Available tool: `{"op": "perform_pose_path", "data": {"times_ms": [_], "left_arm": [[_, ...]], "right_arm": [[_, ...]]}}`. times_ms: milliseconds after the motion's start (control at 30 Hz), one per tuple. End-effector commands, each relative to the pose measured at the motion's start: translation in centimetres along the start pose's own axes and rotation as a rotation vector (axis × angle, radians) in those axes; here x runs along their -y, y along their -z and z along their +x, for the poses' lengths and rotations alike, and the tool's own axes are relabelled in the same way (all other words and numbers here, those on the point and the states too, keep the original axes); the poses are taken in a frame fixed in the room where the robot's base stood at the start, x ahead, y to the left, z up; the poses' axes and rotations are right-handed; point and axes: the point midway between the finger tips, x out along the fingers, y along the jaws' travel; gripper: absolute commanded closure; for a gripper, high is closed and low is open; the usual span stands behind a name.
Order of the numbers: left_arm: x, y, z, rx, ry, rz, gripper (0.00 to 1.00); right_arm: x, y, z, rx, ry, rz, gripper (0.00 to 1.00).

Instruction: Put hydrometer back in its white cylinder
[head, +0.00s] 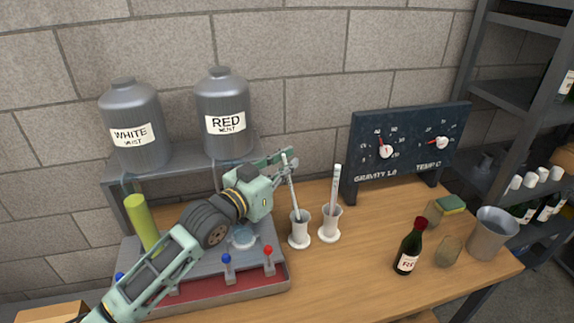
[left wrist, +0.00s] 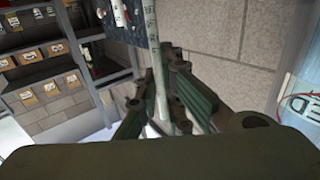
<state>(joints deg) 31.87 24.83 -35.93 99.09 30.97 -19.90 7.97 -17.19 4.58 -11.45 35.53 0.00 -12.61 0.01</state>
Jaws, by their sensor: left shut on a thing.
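My left gripper (head: 284,161) is shut on the upper part of a thin pale hydrometer (head: 293,192), which leans slightly. The hydrometer's lower end meets the mouth of the left white cylinder (head: 299,235); how deep it sits inside is hard to tell. A second pale hydrometer (head: 335,190) stands in the right white cylinder (head: 330,224), close beside. In the left wrist view the gripper (left wrist: 163,100) has the held hydrometer (left wrist: 154,62) between its fingers. My right gripper is not in view.
Left of the cylinders is a tray (head: 255,286) with levers, below the WHITE tank (head: 133,112) and RED tank (head: 223,100). A gauge board (head: 400,165) stands behind. A dark bottle (head: 409,250), a glass (head: 449,250) and a metal bucket (head: 490,235) stand right. The table's front middle is clear.

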Motion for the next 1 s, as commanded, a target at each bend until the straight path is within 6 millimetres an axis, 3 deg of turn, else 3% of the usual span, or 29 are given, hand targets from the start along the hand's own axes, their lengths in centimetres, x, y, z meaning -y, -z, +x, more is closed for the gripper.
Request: {"op": "perform_pose_path", "data": {"times_ms": [1000], "left_arm": [[0.0,-4.5,0.0,0.008,0.000,-0.002,1.00]], "right_arm": [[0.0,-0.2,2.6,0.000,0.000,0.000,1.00]]}}
